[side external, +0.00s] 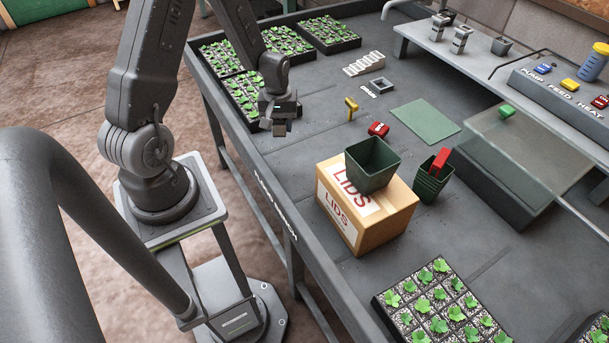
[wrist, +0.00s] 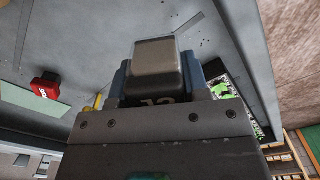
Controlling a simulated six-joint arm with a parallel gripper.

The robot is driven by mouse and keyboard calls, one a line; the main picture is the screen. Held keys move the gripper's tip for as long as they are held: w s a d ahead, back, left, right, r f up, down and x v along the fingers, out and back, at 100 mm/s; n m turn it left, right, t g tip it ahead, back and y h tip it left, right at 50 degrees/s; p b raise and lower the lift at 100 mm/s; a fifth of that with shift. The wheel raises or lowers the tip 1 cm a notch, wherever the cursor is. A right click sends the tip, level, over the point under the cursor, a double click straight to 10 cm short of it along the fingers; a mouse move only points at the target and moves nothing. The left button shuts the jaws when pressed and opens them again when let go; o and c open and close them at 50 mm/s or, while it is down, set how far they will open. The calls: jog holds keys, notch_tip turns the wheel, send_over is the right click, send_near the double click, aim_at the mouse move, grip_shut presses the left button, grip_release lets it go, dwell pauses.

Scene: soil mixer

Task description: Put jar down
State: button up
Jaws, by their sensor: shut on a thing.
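My gripper (side external: 280,124) is over the left side of the bench, beside the seedling trays. It is shut on a small grey, blocky thing, taken as the jar (wrist: 160,62), which shows between the fingers in the wrist view. The jar has a pale, rounded face and a dark part below it with a mark like "12". In the side view the gripper mostly hides it. I cannot tell whether it touches the bench.
Seedling trays (side external: 247,99) stand close behind and left of my gripper. A LIDS box (side external: 392,210) carries a green pot (side external: 372,165). Bench around (side external: 305,130) is clear.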

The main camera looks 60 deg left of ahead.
jog(key=s+m, duration=0.2)
jog(key=s, duration=0.3)
send_over(304, 175)
jog(key=shift+m, duration=0.4)
notch_tip(304, 175, down, 7)
jog(key=shift+r, duration=0.15)
jog(key=shift+w+f, duration=0.1)
jog(key=shift+f, duration=1.95)
jog(key=shift+f, duration=0.1)
jog(key=o, duration=0.9)
jog(key=shift+o, duration=0.2)
